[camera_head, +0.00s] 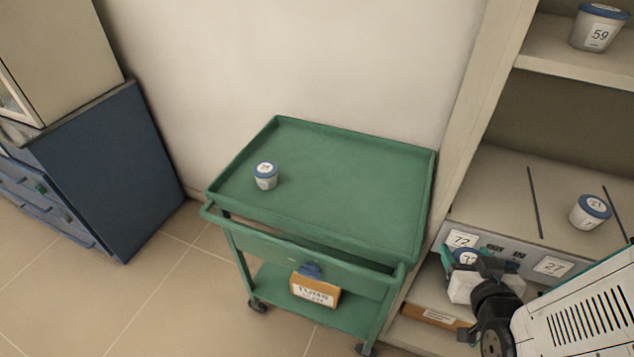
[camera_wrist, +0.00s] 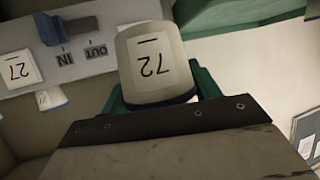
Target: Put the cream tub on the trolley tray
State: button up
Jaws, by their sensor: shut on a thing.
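A cream tub (camera_wrist: 128,50) labelled 72 is between the green fingers of my gripper (camera_wrist: 155,88) in the wrist view. My gripper is shut on it. In the head view my gripper (camera_head: 478,275) is at the lower right, in front of the shelf unit, with the tub partly hidden by the fingers. The green trolley tray (camera_head: 335,165) is to the left of my gripper, apart from it. A small white tub with a blue lid (camera_head: 265,176) stands on the tray's left part.
The shelf unit (camera_head: 480,100) stands right of the trolley, holding blue-lidded tubs (camera_head: 590,212) and (camera_head: 598,28). A labelled box (camera_head: 315,290) is on the trolley's lower shelf. The tray's middle and right are clear. A blue cabinet (camera_head: 110,165) stands left.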

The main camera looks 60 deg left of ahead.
aim_at(355, 201)
jog(key=k, duration=0.35)
jog(key=z, duration=1.3)
jog(key=i, duration=1)
jog(key=u, duration=2.55)
jog(key=i, duration=0.85)
